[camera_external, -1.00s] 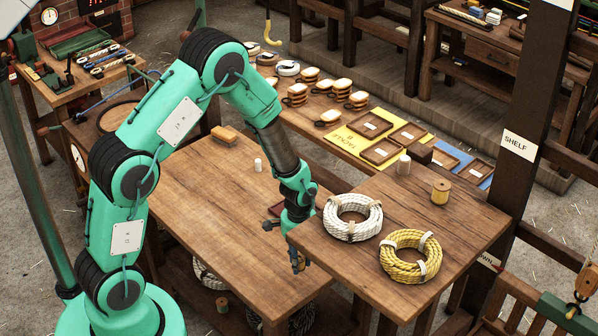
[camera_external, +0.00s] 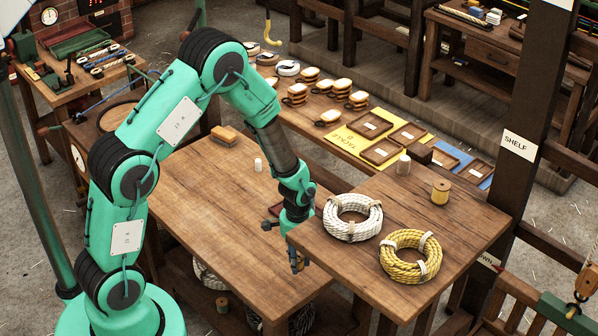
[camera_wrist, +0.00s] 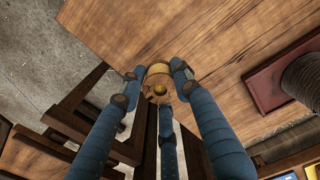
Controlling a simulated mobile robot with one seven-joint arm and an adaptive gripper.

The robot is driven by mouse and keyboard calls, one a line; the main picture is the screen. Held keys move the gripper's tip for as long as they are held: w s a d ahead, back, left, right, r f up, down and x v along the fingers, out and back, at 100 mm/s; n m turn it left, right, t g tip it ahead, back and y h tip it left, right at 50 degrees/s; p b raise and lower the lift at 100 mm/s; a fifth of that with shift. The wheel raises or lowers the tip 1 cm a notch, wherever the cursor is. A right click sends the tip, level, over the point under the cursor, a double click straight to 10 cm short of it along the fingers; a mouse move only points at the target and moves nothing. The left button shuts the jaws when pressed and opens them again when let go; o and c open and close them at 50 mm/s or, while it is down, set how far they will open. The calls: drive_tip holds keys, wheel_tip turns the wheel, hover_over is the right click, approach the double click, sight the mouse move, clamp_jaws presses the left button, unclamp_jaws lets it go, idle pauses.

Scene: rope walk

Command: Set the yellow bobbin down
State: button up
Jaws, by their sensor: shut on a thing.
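My gripper (camera_external: 298,264) hangs low in the external view, beside the near left edge of the raised shelf top (camera_external: 330,250). In the wrist view its blue fingers (camera_wrist: 160,88) are closed around the yellow bobbin (camera_wrist: 158,69), whose round wooden end faces the camera. The bobbin appears near the edge of a wooden top (camera_wrist: 210,35); I cannot tell whether it touches it. In the external view the held bobbin is not clearly visible.
A white rope coil (camera_external: 352,217), a yellow rope coil (camera_external: 410,256) and another yellow-wound bobbin (camera_external: 440,192) rest on the shelf top. The lower table (camera_external: 215,215) is mostly bare.

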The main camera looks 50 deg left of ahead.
drive_tip(key=s+a, duration=0.2)
drive_tip(key=a, duration=0.3)
drive_tip(key=s+a, duration=0.2)
drive_tip(key=a, duration=0.3)
drive_tip(key=s+a, duration=0.3)
drive_tip(key=a, duration=0.3)
drive_tip(key=shift+s+r+p, duration=0.1)
drive_tip(key=shift+p, duration=0.3)
drive_tip(key=s+a, duration=1.2)
drive_tip(key=shift+p, duration=0.45)
drive_tip(key=shift+a, duration=0.15)
drive_tip(key=b, duration=0.1)
hover_over(210, 227)
drive_tip(key=shift+a+f, duration=0.1)
drive_tip(key=shift+f, duration=0.6)
drive_tip(key=shift+f+b, duration=0.4)
drive_tip(key=shift+f, duration=1.35)
drive_tip(key=shift+f, duration=0.1)
